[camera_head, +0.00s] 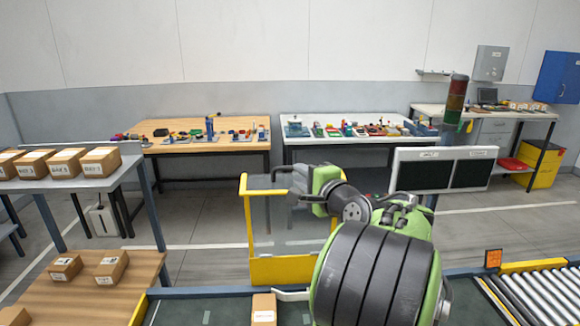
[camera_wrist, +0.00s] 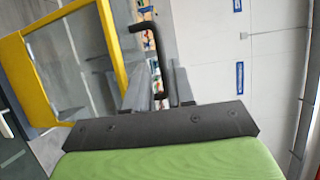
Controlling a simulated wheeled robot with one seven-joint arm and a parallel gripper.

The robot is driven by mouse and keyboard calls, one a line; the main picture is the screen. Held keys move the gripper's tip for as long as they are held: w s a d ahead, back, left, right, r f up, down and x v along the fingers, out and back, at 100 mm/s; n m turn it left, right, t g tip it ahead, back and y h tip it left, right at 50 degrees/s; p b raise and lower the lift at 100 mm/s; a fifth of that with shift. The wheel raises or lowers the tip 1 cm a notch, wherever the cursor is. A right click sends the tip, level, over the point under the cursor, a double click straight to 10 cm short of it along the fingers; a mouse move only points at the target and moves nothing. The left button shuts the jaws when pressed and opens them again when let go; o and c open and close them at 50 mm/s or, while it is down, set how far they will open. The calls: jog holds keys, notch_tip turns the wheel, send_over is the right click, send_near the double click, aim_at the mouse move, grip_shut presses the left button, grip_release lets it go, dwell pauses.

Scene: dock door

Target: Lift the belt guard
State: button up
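The belt guard (camera_head: 247,228) is a clear panel in a yellow frame, standing upright at the middle of the head view. It also shows at the left of the wrist view (camera_wrist: 36,82). A black bent handle (camera_wrist: 155,50) shows close beside the frame's top edge in the wrist view. My gripper (camera_head: 279,171) is at the guard's top rail. In the wrist view its two grey fingers (camera_wrist: 158,88) stand apart, with the handle's bar seen between them. A gap shows beside the bar. The handle's other end is hidden.
A roller conveyor (camera_head: 536,292) lies at the lower right. A carton (camera_head: 264,309) is below the guard. A shelf with cartons (camera_head: 83,162) stands at the left. Workbenches (camera_head: 200,149) line the back wall. A signal tower (camera_head: 455,100) and a dark double panel (camera_head: 443,170) stand right of my arm.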

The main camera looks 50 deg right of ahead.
jog(key=x, duration=0.6)
jog(key=shift+p, duration=0.3)
jog(key=shift+s+r, duration=0.1)
grip_shut()
jog(key=shift+a, duration=0.1)
